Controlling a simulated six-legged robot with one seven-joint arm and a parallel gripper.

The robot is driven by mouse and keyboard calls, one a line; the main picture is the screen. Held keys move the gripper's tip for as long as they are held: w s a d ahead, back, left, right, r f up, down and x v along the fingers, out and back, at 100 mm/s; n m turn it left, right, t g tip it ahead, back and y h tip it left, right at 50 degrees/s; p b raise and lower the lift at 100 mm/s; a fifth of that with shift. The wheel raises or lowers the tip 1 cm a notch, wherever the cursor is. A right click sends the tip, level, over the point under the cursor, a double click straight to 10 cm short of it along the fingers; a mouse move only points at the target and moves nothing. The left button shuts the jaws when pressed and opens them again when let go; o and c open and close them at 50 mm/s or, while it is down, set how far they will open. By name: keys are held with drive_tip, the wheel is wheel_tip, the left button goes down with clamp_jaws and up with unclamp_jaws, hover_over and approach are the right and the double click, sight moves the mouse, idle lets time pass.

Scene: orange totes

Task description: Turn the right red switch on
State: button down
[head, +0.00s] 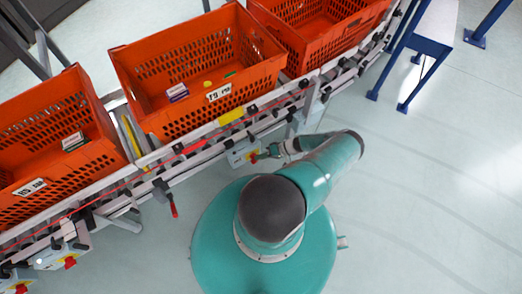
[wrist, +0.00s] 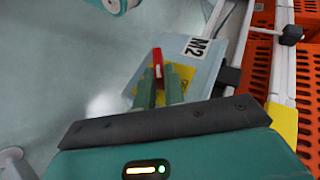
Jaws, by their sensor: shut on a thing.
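The right red switch (wrist: 157,58) is a red handle on a yellow plate (wrist: 151,97), set on a light grey box (wrist: 190,66) labelled M2 in the wrist view. My gripper (wrist: 160,83) has its two green fingers on either side of the red handle and is shut on it. The handle lies in line with the fingers, and its lower part is hidden between them. In the head view my gripper (head: 266,153) reaches the grey switch box (head: 240,153) under the conveyor edge. The switch there is small and partly covered.
A conveyor rail (head: 195,150) runs diagonally, carrying orange totes (head: 150,65). Another switch box (head: 63,249) with a red switch sits at the lower left. A red-handled lever (head: 172,205) hangs from the rail. The floor to the right is clear.

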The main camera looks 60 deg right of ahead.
drive_tip(key=shift+w+d+t, duration=0.2)
drive_tip(key=shift+w+t, duration=0.1)
drive_tip(key=shift+w, duration=0.05)
idle(0.3)
drive_tip(key=c, duration=1.5)
unclamp_jaws()
drive_tip(key=v, duration=1.4)
drive_tip(key=shift+s+f, duration=0.2)
drive_tip(key=shift+f, duration=0.05)
